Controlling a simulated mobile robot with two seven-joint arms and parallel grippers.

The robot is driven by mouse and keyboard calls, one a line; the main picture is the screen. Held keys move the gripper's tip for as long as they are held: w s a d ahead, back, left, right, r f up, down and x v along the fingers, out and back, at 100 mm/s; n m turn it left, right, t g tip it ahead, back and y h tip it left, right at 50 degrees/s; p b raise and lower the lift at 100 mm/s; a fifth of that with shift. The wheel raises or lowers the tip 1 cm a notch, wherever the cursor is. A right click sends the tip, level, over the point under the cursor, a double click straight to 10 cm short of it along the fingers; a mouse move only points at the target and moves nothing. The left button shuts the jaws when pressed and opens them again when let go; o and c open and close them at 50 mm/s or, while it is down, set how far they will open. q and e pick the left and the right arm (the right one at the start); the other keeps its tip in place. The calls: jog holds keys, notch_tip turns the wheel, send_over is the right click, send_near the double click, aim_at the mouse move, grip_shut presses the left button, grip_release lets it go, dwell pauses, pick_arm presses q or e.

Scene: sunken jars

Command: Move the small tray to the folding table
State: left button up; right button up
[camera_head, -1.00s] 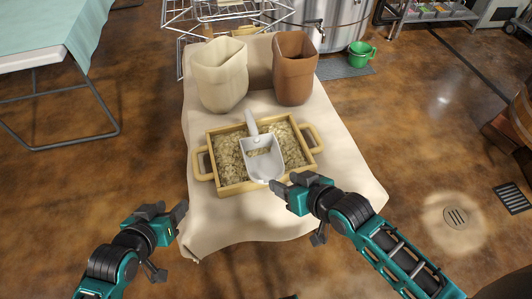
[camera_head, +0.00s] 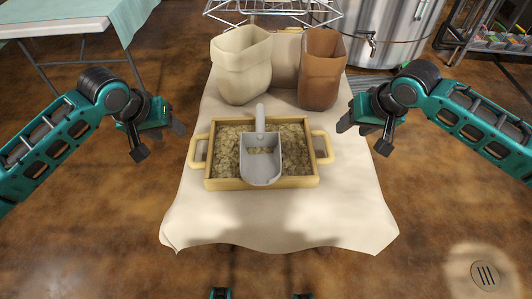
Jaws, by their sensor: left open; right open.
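The small tray (camera_head: 221,184) is a wooden tray with a loop handle at each side. It holds pale flaky grain, and a grey scoop (camera_head: 262,165) lies on top. It stands level on the cloth-covered table (camera_head: 270,226). My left gripper (camera_head: 170,138) is open and empty, left of the tray's left handle (camera_head: 199,151) and apart from it. My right gripper (camera_head: 345,135) is open and empty, just right of the right handle (camera_head: 322,147), not touching it. The folding table (camera_head: 68,24), partly under a pale green cloth, is at the upper left, cut off by the frame.
A cream sack (camera_head: 241,68) and a brown sack (camera_head: 321,70) stand behind the tray. A wire rack (camera_head: 275,12) and a steel vat (camera_head: 394,32) are further back. A shelf cart (camera_head: 490,35) stands upper right. The cloth in front of the tray is clear, as is the floor left.

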aim_at(192, 145)
pick_arm(q)
jog(key=shift+w+f, duration=0.1)
pick_arm(e)
jog(key=shift+a, duration=0.1)
pick_arm(q)
jog(key=x, duration=1.2)
jog(key=shift+w+d+f, duration=0.1)
jog(key=shift+f, duration=0.2)
pick_arm(e)
jog(key=x, duration=1.2)
jog(key=shift+w+f, duration=0.25)
jog(key=shift+f, duration=0.1)
pick_arm(q)
jog(key=shift+c, duration=0.5)
pick_arm(e)
jog(key=shift+c, duration=0.5)
pick_arm(q)
grip_shut()
pick_arm(e)
grip_shut()
pick_arm(q)
jog(key=shift+r, duration=0.25)
pick_arm(e)
jog(key=shift+r, duration=0.25)
